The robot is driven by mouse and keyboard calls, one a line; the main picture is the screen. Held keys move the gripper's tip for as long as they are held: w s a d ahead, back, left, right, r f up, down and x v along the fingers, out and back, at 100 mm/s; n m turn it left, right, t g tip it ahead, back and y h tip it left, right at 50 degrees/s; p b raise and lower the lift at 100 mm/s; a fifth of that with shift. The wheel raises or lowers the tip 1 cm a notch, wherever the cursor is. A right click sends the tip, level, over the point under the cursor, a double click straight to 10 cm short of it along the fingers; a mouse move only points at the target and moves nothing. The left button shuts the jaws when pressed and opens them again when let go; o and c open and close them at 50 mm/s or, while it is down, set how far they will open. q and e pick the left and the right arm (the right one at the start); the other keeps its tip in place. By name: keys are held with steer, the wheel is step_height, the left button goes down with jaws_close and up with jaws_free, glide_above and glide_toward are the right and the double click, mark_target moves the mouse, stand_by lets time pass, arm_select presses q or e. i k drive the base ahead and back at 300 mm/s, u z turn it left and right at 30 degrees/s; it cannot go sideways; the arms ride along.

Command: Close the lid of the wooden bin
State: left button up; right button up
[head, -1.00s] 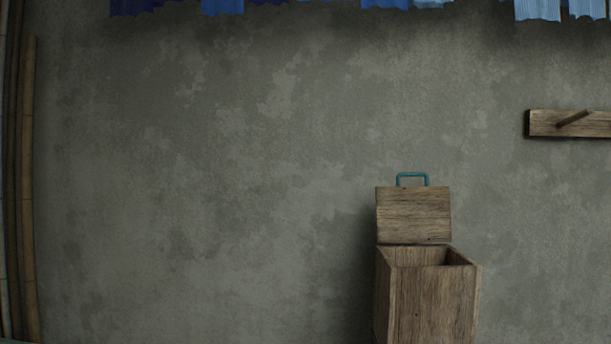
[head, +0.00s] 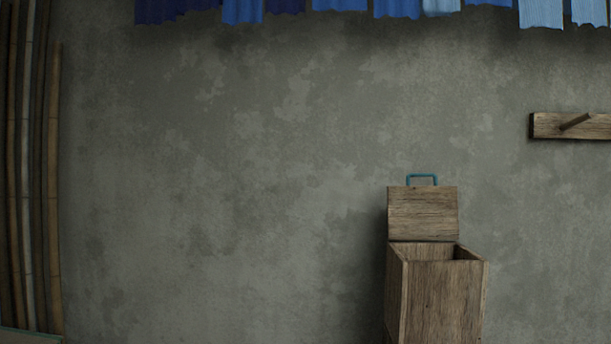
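The wooden bin (head: 441,305) stands against the grey wall, right of the middle in the head view. Its lower end is cut off by the picture's bottom edge. Its lid (head: 422,213) is open and stands upright at the back of the bin. A teal handle (head: 422,177) sits on the lid's top edge. The bin's dark opening shows, and its contents are hidden. Neither of my grippers is in view.
Several bamboo poles (head: 54,190) lean at the far left. Blue cloths (head: 397,8) hang along the top. A wooden peg rail (head: 580,126) is fixed to the wall at the right. The wall between poles and bin is bare.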

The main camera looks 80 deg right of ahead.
mark_target(423, 205)
steer(key=u, duration=0.1)
steer(key=k, duration=2.55)
steer(key=z, duration=0.1)
